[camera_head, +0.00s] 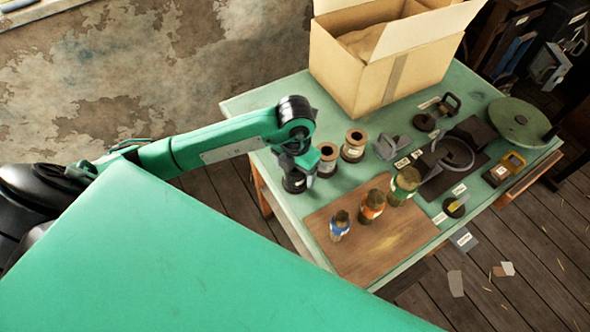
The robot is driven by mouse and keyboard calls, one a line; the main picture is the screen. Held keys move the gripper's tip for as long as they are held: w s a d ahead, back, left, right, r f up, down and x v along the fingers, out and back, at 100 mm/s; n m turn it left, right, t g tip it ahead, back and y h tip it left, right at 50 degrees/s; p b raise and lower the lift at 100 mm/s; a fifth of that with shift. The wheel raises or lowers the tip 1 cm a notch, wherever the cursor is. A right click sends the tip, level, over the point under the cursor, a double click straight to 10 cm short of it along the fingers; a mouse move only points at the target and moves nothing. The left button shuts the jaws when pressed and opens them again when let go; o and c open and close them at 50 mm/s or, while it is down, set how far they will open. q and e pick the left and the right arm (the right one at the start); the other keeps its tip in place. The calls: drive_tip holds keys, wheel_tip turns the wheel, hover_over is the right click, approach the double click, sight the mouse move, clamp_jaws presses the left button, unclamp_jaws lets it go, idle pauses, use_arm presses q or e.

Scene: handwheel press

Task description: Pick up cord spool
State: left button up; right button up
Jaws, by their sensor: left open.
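Two cord spools with pale rims and dark windings stand upright on the green table: one spool (327,159) nearest my left gripper, and another spool (353,146) just behind it to the right. My left gripper (298,182) is open and points down at the table's left side, just left of the nearer spool. It overlaps that spool's left edge in the picture; whether they touch I cannot tell. Its fingers are small and dark, and nothing is clearly between them. My right gripper is not in view.
An open cardboard box (368,80) stands at the table's back. A handwheel (453,153), a round green plate (519,121) and small tools fill the right side. Scraps lie on the floor.

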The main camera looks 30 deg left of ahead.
use_arm(q)
drive_tip(key=shift+f, duration=0.5)
drive_tip(key=shift+c, duration=0.3)
drive_tip(key=c, duration=1.1)
drive_tip(key=shift+o, duration=0.2)
drive_tip(key=shift+r, duration=0.15)
